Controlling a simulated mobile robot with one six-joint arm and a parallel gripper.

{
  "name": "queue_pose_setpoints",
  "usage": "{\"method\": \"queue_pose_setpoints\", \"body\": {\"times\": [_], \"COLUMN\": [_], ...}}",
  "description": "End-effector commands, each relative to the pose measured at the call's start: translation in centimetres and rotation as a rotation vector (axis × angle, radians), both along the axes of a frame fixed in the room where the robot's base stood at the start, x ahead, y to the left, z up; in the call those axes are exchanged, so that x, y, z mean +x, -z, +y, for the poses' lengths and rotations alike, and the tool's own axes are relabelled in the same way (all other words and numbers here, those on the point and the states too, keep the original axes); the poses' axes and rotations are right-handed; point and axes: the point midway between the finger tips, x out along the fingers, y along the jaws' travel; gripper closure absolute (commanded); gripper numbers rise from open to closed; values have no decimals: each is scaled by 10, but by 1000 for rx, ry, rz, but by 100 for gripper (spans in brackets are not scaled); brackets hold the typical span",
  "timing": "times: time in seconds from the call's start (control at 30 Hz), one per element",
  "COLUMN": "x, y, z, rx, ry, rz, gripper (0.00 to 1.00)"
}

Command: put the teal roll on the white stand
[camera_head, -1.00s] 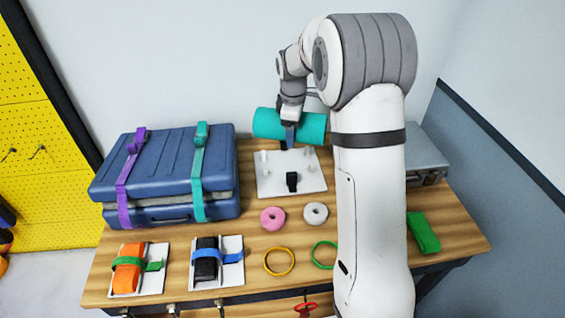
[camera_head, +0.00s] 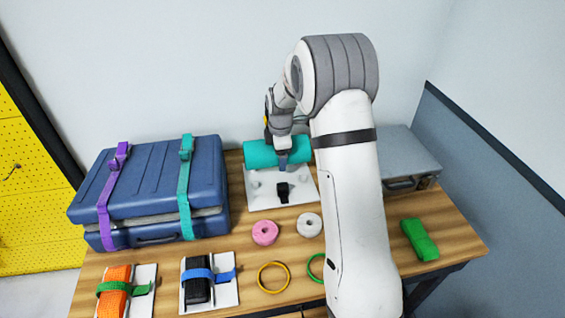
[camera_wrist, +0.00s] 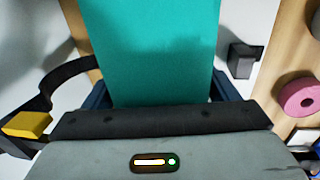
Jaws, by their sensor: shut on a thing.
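The teal roll (camera_head: 262,153) lies crosswise over the back part of the white stand (camera_head: 265,202) in the head view. My gripper (camera_head: 283,160) comes down on the roll from above and is shut on it. The roll fills the upper middle of the wrist view (camera_wrist: 155,50), between my two fingers. The stand has small pegs and a black buckle-like block (camera_head: 283,192) at its front. The roll hides the back of the stand, and I cannot tell whether the roll touches it.
A blue case (camera_head: 150,185) with purple and teal straps stands left of the stand. A pink ring (camera_head: 265,232) and a white ring (camera_head: 309,225) lie in front. A grey case (camera_head: 405,160) and a green block (camera_head: 420,239) are at the right.

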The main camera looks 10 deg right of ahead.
Motion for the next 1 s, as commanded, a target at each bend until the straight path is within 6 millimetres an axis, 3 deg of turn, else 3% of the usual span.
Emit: {"method": "queue_pose_setpoints", "body": {"times": [0.33,0.77,0.8,1.0], "x": [-1,0,0,0], "y": [43,52,51,51], "z": [1,1,1,2], "rx": [0,0,0,0], "ry": [-1,-2,-2,-2], "rz": [3,-1,0,0], "gripper": [45,45,16,0]}}
